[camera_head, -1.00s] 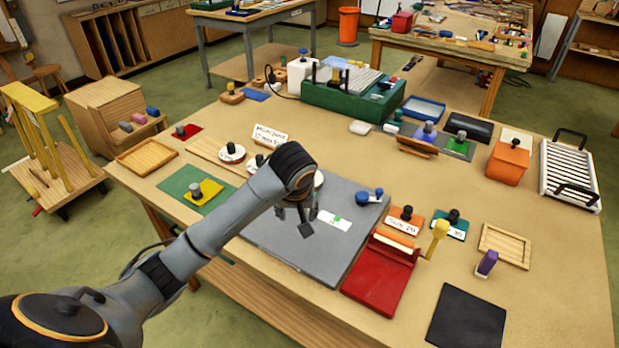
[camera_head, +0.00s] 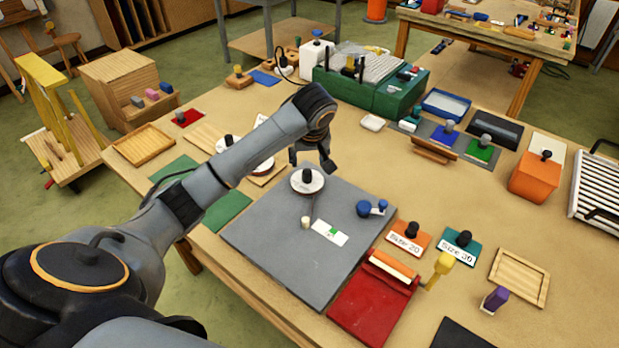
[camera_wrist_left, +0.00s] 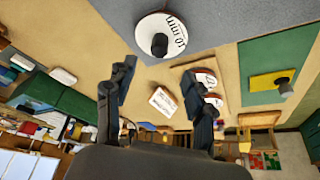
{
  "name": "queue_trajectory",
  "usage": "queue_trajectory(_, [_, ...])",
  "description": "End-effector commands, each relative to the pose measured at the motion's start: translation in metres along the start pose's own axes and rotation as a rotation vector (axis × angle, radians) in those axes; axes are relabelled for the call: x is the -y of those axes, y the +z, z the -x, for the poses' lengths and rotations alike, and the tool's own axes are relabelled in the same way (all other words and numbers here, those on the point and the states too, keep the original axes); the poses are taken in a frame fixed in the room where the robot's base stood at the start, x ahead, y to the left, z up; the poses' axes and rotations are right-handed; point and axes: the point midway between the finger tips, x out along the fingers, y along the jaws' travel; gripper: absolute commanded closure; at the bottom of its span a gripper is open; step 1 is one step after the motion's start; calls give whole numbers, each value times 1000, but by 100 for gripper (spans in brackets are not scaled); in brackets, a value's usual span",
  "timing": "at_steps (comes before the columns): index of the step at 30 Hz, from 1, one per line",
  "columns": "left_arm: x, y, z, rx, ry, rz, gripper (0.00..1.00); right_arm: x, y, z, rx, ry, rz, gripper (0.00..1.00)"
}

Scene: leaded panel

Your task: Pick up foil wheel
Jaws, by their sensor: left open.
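A white foil wheel (camera_head: 307,181) with a black knob lies flat on the back edge of the grey board (camera_head: 270,240). In the left wrist view this wheel (camera_wrist_left: 178,27) shows the mark "10 mm". Two similar wheels (camera_head: 265,166) (camera_head: 228,150) lie on a wooden board to the left, partly hidden by my arm. My left gripper (camera_head: 313,160) is open and empty, above and just behind the wheel on the grey board. In the left wrist view its fingers (camera_wrist_left: 158,90) are spread apart, with the wheel beyond them. My right gripper is not in view.
A blue round tool (camera_head: 364,209), a small cream cylinder (camera_head: 305,223) and a white card (camera_head: 330,232) are on the grey board. A red pad (camera_head: 365,310) lies beside it. A green case (camera_head: 385,97) stands behind. The tan table between is mostly clear.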

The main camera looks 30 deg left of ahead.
Motion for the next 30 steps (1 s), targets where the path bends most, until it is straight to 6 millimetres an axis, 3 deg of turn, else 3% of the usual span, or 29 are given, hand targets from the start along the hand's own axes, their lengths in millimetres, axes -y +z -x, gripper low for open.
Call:
queue_trajectory(3, [1, 0, -23, 3, -4, 0, 46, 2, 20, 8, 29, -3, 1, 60])
queue_trajectory(7, [0, 0, -41, 2, -2, 0, 46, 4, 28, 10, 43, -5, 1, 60])
queue_trajectory(14, [0, -1, -55, 2, -2, -1, 46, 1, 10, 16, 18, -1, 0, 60])
queue_trajectory(18, [0, -4, -73, 2, -3, 0, 46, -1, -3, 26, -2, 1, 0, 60])
queue_trajectory(24, [-1, -3, -97, 0, 0, -1, 46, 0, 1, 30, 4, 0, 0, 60])
queue_trajectory(30, [-1, -3, -100, -1, 1, -1, 46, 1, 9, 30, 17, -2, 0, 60])
